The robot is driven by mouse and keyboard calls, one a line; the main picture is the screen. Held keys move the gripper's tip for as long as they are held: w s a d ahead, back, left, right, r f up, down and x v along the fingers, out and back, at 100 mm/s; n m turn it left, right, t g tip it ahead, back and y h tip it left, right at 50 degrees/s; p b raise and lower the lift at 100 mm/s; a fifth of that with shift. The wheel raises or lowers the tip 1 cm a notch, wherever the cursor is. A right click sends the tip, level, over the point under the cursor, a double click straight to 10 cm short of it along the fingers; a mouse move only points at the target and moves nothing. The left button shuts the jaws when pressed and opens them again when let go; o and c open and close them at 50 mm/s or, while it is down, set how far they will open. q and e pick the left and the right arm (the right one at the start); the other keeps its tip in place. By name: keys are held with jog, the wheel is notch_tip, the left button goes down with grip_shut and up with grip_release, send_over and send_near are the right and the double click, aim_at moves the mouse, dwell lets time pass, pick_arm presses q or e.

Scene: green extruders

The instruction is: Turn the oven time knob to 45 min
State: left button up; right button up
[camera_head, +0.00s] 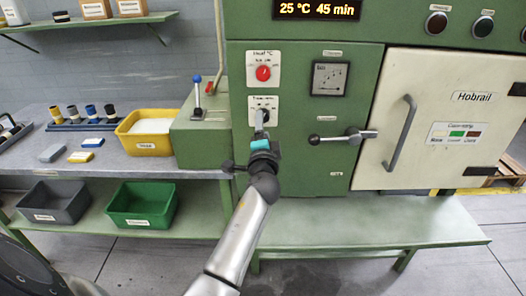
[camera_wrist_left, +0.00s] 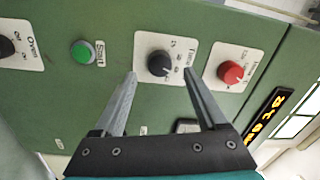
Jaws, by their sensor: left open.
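The time knob is a black round knob on a white plate (camera_head: 256,103), partly covered by my left gripper (camera_head: 261,128) in the head view. In the left wrist view the black knob (camera_wrist_left: 159,63) sits between the tips of my open left gripper (camera_wrist_left: 160,73), one finger on each side. I cannot tell whether the fingers touch it. The oven display (camera_head: 317,9) reads 25 °C 45 min. My right gripper is not in view.
A red temperature knob (camera_head: 263,72) is just above, also seen in the left wrist view (camera_wrist_left: 231,72). A green start button (camera_wrist_left: 82,52) is nearby in that view. A lever handle (camera_head: 340,137) and the oven door (camera_head: 440,130) are to the right. A yellow bin (camera_head: 126,139) stands left.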

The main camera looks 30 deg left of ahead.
pick_arm(q)
jog(key=v, duration=1.2)
jog(key=d+f+g+h, duration=0.1)
jog(key=d+f+h, duration=0.15)
jog(key=f, duration=0.65)
jog(key=d+f+g+h, duration=0.1)
jog(key=d+f+h, duration=0.15)
jog(key=f, duration=0.65)
jog(key=s+d+f+g+h+b, duration=0.15)
jog(key=s+f, duration=0.25)
jog(key=f, duration=0.4)
jog(key=s+d+f+g+h, duration=0.1)
jog(key=s+d+f+g, duration=0.25)
jog(key=f, duration=0.55)
jog(key=s+d+f+n+g+h, duration=0.2)
jog(key=s+f+n+g, duration=0.1)
jog(key=s+f, duration=1.05)
jog(key=s+a+f+n+g, duration=0.1)
jog(key=s+f+g, duration=0.1)
jog(key=s, duration=0.9)
jog(key=s+a+f+n+g, duration=0.1)
jog(key=s+f, duration=0.4)
jog(key=s, duration=0.5)
jog(key=shift+s+a+n+g, duration=0.4)
jog(key=shift+n+g, duration=0.3)
jog(key=shift+g, duration=0.2)
jog(key=shift+w, duration=0.1)
